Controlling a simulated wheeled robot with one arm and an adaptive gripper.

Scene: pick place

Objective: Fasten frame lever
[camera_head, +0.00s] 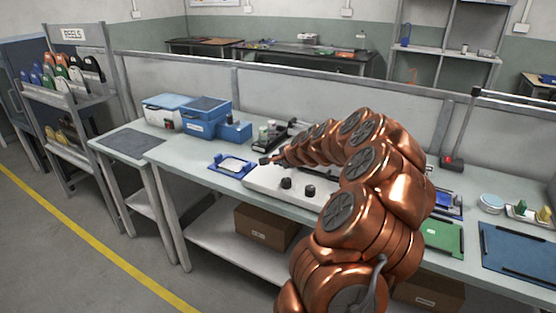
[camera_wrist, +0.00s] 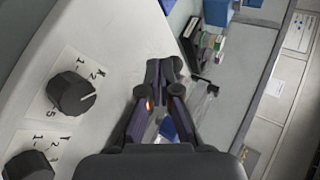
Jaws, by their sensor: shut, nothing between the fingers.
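My gripper (camera_head: 267,160) is at the end of my copper arm, beside the left end of a white device (camera_head: 262,181) with black knobs. In the wrist view my gripper (camera_wrist: 164,68) has its fingertips together, with nothing between them. A blue frame (camera_head: 216,167) around a pale plate lies on the bench just left of my gripper. A small black lever-like part (camera_wrist: 207,86) shows right of the fingertips in the wrist view; I cannot tell whether it is the frame lever. My fingers partly hide a blue piece (camera_wrist: 169,129).
Two black knobs, one marked X (camera_wrist: 72,92) and one marked Y (camera_wrist: 28,166), stand close to my gripper. Blue boxes (camera_head: 206,116) stand at the back left of the bench. A green mat (camera_head: 443,238) lies to the right. A dark mat (camera_head: 130,144) covers the left side table.

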